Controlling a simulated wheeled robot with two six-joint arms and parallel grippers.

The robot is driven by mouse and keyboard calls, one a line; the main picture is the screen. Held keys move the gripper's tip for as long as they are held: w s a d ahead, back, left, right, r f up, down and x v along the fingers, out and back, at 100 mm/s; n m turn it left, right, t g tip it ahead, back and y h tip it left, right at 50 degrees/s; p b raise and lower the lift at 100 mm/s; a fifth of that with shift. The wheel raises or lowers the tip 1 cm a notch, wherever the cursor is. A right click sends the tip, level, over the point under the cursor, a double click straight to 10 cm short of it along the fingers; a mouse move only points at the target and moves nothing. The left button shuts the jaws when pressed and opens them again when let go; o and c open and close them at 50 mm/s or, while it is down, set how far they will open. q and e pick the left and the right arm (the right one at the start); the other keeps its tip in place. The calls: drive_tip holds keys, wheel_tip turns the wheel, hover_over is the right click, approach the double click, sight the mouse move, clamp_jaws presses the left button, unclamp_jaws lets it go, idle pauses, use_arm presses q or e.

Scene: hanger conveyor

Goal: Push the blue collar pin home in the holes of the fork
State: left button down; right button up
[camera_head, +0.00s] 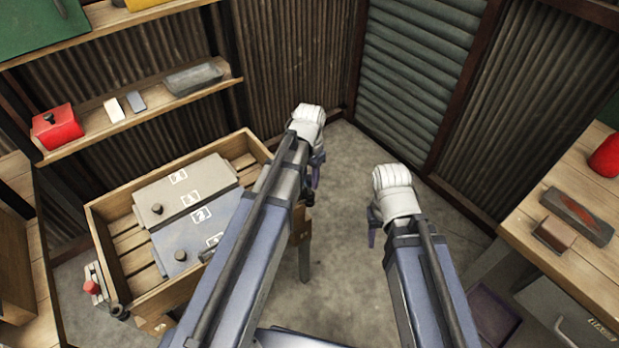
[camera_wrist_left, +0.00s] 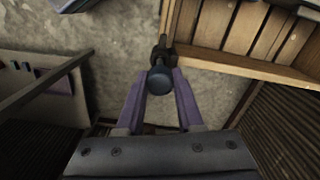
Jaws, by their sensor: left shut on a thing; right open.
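The blue collar pin (camera_wrist_left: 159,80) shows in the left wrist view as a dark blue round head between the two purple fingers of my left gripper (camera_wrist_left: 159,76), which is shut on it. The dark fork (camera_wrist_left: 163,50) is just beyond the pin head, beside the wooden crate's edge. The head hides most of the pin's shaft, so I cannot tell how deep it sits in the holes. In the head view my left gripper (camera_head: 317,170) points down by the crate's right end; the pin is hidden there. My right gripper (camera_head: 374,232) is open, apart from the crate, over bare floor.
The wooden crate (camera_head: 107,207) holds a beige and a blue-grey panel with knobs. A shelf (camera_head: 150,112) with a red box (camera_head: 57,127) is behind it. A workbench (camera_head: 550,262) stands at the right. The floor (camera_head: 345,230) between my grippers is clear.

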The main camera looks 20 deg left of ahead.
sight(309, 194)
use_arm(q)
drive_tip(key=shift+f+b, duration=2.45)
idle(4.0)
drive_tip(key=shift+c, duration=2.3)
unclamp_jaws()
drive_tip(key=shift+r, duration=0.15)
wheel_tip(309, 194, up, 8)
drive_tip(key=p, duration=0.8)
